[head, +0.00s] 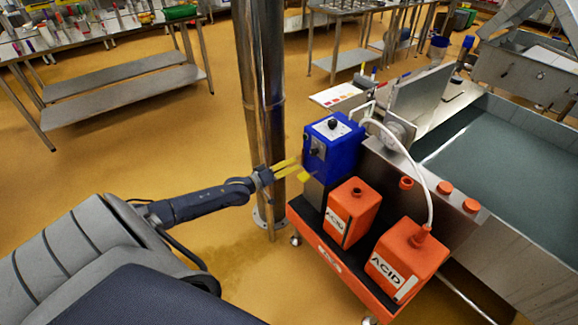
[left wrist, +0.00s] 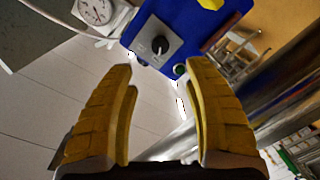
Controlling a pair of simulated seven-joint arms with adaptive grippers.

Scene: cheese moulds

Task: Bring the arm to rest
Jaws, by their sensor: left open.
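My left gripper (head: 290,170) has yellow fingers and is held out just left of the blue control box (head: 333,145). In the left wrist view the two fingers of the left gripper (left wrist: 163,100) are spread apart with nothing between them. The blue box (left wrist: 205,25) shows beyond the fingertips, with a grey plate and a black knob (left wrist: 158,45) on it. Whether a fingertip touches the box, I cannot tell. My right gripper is in neither view.
An orange cart (head: 330,258) carries an orange acid canister (head: 352,208) and a larger one (head: 405,255). A steel column (head: 262,100) stands behind my left forearm. A steel vat (head: 500,165) is at right. The yellow floor at left is clear up to a steel table (head: 110,85).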

